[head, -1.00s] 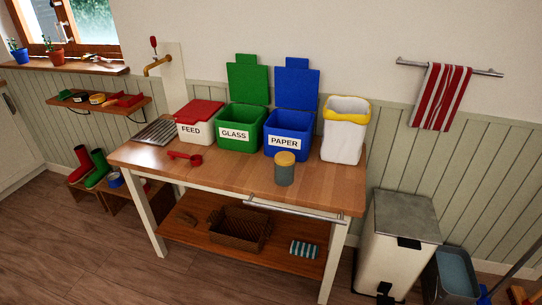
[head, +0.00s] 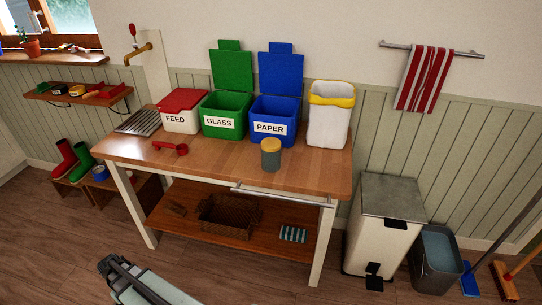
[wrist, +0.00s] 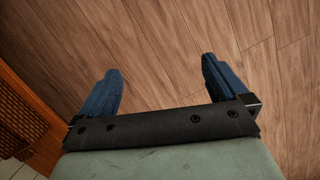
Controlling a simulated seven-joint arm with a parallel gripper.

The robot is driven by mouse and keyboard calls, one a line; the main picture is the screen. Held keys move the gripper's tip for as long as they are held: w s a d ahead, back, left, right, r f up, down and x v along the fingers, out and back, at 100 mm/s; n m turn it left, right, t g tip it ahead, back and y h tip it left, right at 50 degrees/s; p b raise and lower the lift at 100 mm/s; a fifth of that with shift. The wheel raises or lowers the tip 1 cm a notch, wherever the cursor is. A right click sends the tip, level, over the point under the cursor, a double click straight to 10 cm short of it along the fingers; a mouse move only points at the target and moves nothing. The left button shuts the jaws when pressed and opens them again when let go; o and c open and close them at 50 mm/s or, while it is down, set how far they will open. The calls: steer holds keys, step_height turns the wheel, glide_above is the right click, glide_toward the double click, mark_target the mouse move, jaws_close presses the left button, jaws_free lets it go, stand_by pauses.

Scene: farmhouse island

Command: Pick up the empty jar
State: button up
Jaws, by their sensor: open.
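The jar (head: 271,158) stands upright on the wooden island top, near its front edge and right of the middle. It has a grey-teal body and a yellow-tan lid. I cannot tell from here whether it is empty. My gripper (wrist: 162,82) is open in the wrist view, with its two blue fingers wide apart over bare plank floor and nothing between them. In the head view, part of my arm and gripper shows at the bottom left, in front of the island and well below the jar. The jar is not in the wrist view.
Behind the jar stand the white FEED box (head: 182,118), green GLASS bin (head: 226,124), blue PAPER bin (head: 272,126) and white bag-lined bin (head: 328,125). A red scoop (head: 171,148) lies left. A rail (head: 285,197) runs along the front. A basket (head: 228,217) sits on the lower shelf.

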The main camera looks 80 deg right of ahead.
steer(key=w+d+r+m+t, duration=0.1)
steer(key=w+d+r, duration=0.3)
steer(key=d+r, duration=0.4)
steer(key=w+d+r+m+t, duration=0.15)
steer(key=w+d+r, duration=0.3)
steer(key=d, duration=0.55)
steer(key=s+d+r+m+t+h, duration=0.1)
steer(key=s+d+r, duration=0.1)
steer(key=d+r, duration=0.55)
steer(key=s+d+r+m, duration=0.1)
steer(key=s+d+r, duration=0.2)
steer(key=d+r, duration=0.5)
step_height(320, 180, up, 19)
steer(key=m, duration=0.7)
glide_above(271, 143)
steer(key=shift+w+a+f+g+h, duration=0.2)
steer(key=shift+g+h, duration=0.1)
steer(key=shift+g, duration=0.15)
steer(key=shift+s, duration=0.3)
step_height(271, 143, down, 8)
steer(key=shift+d+f, duration=0.1)
steer(key=shift+w+d+f, duration=0.1)
steer(key=shift+d+f, duration=0.05)
steer(key=shift+f, duration=0.75)
steer(key=shift+w+d+f, duration=0.1)
steer(key=shift+d+f, duration=0.05)
steer(key=shift+f, duration=0.8)
steer(key=shift+d+f, duration=0.15)
steer(key=shift+f, duration=0.75)
steer(key=c, duration=1)
